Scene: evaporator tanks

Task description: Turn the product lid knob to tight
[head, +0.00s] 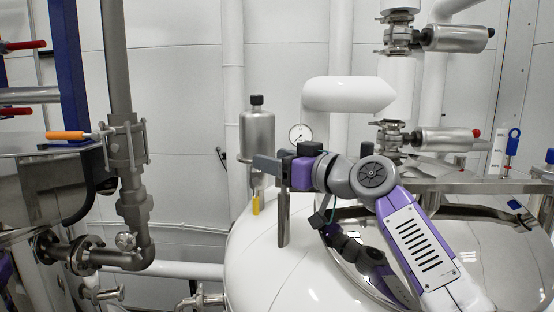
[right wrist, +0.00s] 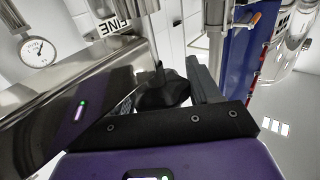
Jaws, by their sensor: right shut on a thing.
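My right gripper (head: 268,165) reaches in from the right over the white tank (head: 255,250), its grey fingers pointing left. In the right wrist view a black knob (right wrist: 165,92) on a thin stem sits at the fingers, beside the dark grey finger (right wrist: 205,82). The gripper is shut on this knob. In the head view the fingers hide the knob, so its turn position cannot be read. A narrow grey upright post (head: 283,218) shows just below the gripper. My left gripper is out of view.
A silver canister (head: 257,130) with a black cap stands close behind the fingers. A pressure gauge (head: 300,134) is behind the gripper. A mirrored lid (head: 480,240) at right reflects my arm. An orange-handled valve (head: 68,135) and piping stand at left.

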